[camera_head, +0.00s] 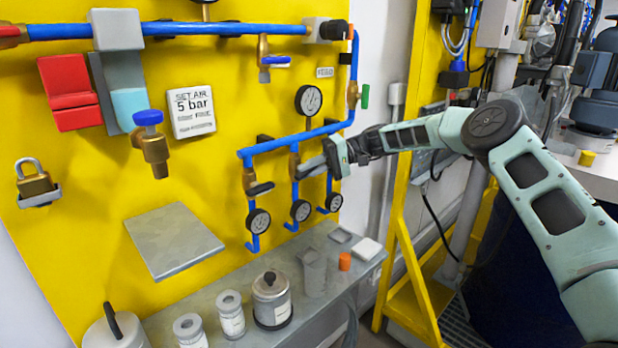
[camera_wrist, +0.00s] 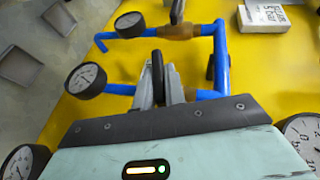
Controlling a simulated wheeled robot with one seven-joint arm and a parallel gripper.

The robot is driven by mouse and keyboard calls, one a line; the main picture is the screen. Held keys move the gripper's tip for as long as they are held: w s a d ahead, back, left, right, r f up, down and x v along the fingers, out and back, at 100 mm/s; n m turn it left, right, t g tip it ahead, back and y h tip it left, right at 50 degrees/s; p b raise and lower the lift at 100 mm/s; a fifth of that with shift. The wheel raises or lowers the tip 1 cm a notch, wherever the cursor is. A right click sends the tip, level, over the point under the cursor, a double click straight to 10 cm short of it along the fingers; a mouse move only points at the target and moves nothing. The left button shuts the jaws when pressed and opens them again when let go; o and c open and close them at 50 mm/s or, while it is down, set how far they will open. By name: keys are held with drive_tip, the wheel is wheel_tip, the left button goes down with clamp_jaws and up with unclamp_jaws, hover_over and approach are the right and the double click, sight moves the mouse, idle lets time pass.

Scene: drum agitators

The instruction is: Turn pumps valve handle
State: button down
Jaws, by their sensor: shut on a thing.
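Blue pipes on a yellow panel carry a row of three brass valves, each above a small round gauge. My gripper (camera_head: 308,167) reaches in from the right to the middle valve (camera_head: 294,162). In the wrist view its fingers (camera_wrist: 160,88) are closed around the dark valve handle (camera_wrist: 158,72), which stands up between them. The middle gauge (camera_head: 300,210) hangs below; it also shows in the wrist view (camera_wrist: 85,80). The left valve's dark handle (camera_head: 261,188) is free and sticks out to the right. My gripper hides most of the middle valve's handle and the right valve in the head view.
A larger gauge (camera_head: 309,100) sits above the pipes, near a green-handled valve (camera_head: 364,96). A grey shelf (camera_head: 335,238) with canisters (camera_head: 272,300) lies below. A yellow frame (camera_head: 398,215) stands to the right. A "SET AIR 5 bar" sign (camera_head: 191,113) hangs left.

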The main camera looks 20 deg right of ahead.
drive_tip(key=shift+d+f+m+g+y+b, duration=0.15)
drive_tip(key=shift+m+y+b, duration=0.15)
drive_tip(key=shift+y+b, duration=0.45)
drive_tip(key=shift+a+f+m+g+y+b, duration=0.15)
drive_tip(key=shift+m+y+b, duration=0.15)
drive_tip(key=shift+y+b, duration=0.4)
drive_tip(key=shift+d+r+y, duration=0.1)
drive_tip(key=shift+r+y, duration=0.1)
drive_tip(key=shift+y, duration=0.05)
drive_tip(key=c, duration=1.5)
unclamp_jaws()
drive_tip(key=shift+o, duration=0.2)
